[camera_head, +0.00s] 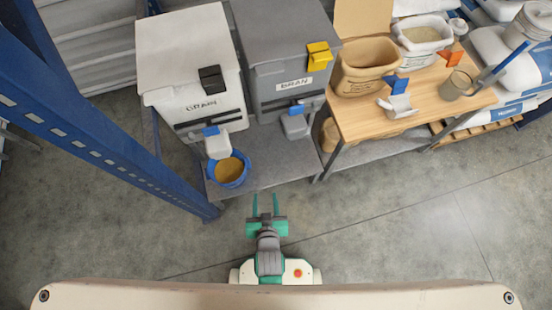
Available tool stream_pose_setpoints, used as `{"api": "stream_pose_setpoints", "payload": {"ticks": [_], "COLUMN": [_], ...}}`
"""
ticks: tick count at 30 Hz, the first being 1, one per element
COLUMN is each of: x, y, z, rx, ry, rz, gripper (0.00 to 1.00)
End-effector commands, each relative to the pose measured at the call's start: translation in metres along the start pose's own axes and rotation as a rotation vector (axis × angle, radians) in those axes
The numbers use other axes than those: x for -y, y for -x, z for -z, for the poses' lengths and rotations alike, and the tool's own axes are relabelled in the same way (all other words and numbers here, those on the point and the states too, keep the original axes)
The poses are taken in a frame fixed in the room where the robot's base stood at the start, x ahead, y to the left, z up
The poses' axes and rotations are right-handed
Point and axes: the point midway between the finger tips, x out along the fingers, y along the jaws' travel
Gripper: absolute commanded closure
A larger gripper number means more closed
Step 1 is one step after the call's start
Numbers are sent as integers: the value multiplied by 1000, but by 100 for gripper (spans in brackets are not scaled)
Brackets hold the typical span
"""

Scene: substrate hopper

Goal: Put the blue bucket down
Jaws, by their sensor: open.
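The blue bucket (229,182) stands on the front left of the low grey shelf (268,168), upright, with tan material inside. It sits just in front of the white bin's spout (217,143). My gripper (265,198) is open and empty. It is below and to the right of the bucket in the picture, apart from it, with its two green fingers pointing toward the shelf's front edge. The white GRAIN bin (187,55) and the grey BRAN bin (281,50) stand behind.
A blue rack post (110,140) rises close on the left of the shelf. On the right, a wooden table (433,103) holds a tan sack (365,64), a white sack (421,38), a mug (457,85) and a scoop (399,106). The concrete floor in front is clear.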

Motion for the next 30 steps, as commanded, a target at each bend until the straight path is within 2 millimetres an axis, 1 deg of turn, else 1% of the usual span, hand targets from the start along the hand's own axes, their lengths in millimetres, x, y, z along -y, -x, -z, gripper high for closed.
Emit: {"api": "stream_pose_setpoints", "payload": {"ticks": [1, 5, 6, 8, 9, 12, 15, 18, 20, 30], "x": [-4, -12, -14, -17, -19, -22, -23, -23, -23, -23], "y": [23, 77, 94, 118, 133, 167, 190, 203, 207, 208], "z": [4, 27, 36, 49, 59, 81, 97, 108, 111, 112], "rx": [-33, -138, -169, -216, -247, -312, -360, -388, -398, -401], "ry": [-3, -7, -8, -8, -7, -2, 2, 3, 4, 4], "rz": [-13, -39, -47, -57, -63, -75, -82, -86, -86, -86], "gripper": [58, 58, 58, 58, 58, 58, 58, 58, 58, 58]}}
